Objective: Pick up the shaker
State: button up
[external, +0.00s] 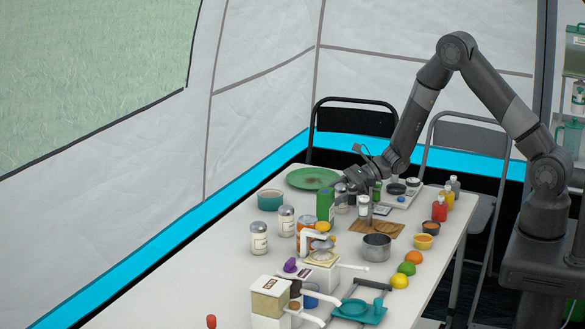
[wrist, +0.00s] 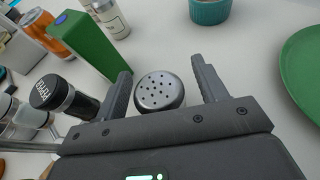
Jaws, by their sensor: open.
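The shaker (wrist: 159,91) has a round, silvery lid with holes. In the wrist view it stands between the two fingers of my open gripper (wrist: 164,80), with a gap on each side. Its body is hidden below the lid. In the external view the shaker (external: 341,203) appears beside the green carton, partly covered by my gripper (external: 340,186) just above it. Whether the fingers touch it cannot be told.
A tall green carton (wrist: 92,43) stands close to the left finger, and a black-lidded jar (wrist: 62,97) is near it. A green plate (wrist: 303,65) lies to the right. A teal bowl (wrist: 209,11) is beyond. The table between shaker and plate is clear.

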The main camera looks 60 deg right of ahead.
jog(key=c, duration=1.1)
jog(key=shift+r, duration=0.15)
